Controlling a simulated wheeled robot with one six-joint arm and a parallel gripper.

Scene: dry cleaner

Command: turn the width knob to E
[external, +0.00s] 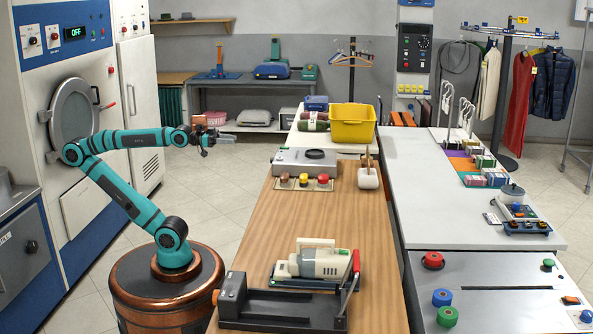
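No knob in view carries a label I can read as width, and no letter E is legible, so I cannot tell which knob is the task's. A small orange-brown knob (216,297) sits at the left end of a black device (285,309) on the wooden counter's near end. A grey box (303,162) with a black disc on top stands farther along that counter. My gripper (207,147) is in the air left of the counter, apart from everything. Its fingers are too small to tell open from shut.
A white counter (432,205) stands right. A blue-and-white machine (66,70) with knobs stands left.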

